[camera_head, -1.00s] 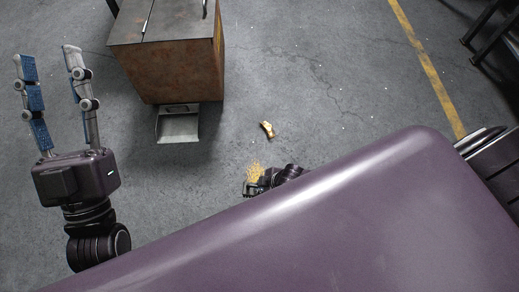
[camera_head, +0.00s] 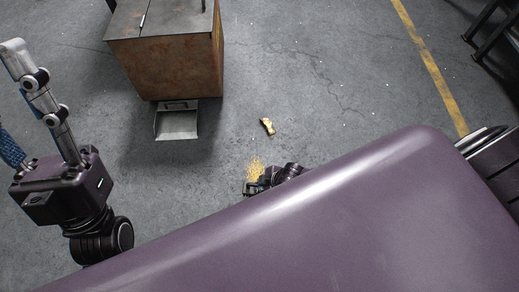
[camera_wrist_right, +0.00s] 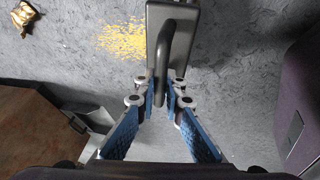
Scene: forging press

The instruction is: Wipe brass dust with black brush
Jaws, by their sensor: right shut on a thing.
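The brass dust (camera_head: 255,168) is a yellow speckled patch on the grey floor, and it also shows in the right wrist view (camera_wrist_right: 124,39). My right gripper (camera_wrist_right: 165,98) is shut on the looped handle of the brush (camera_wrist_right: 187,40), which looks dark grey from above. The brush is right beside the dust in the wrist view; its bristles are hidden. In the head view my right gripper (camera_head: 272,178) is low by the dust, partly hidden behind my purple body. My left gripper (camera_head: 12,95) is open and empty at the left edge, one finger mostly out of frame.
A rusty metal box (camera_head: 170,65) with a metal scoop-like tray (camera_head: 177,122) at its foot stands upper left of the dust. A small brass piece (camera_head: 268,126) lies on the floor above the dust. A yellow line (camera_head: 432,70) crosses open floor at right.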

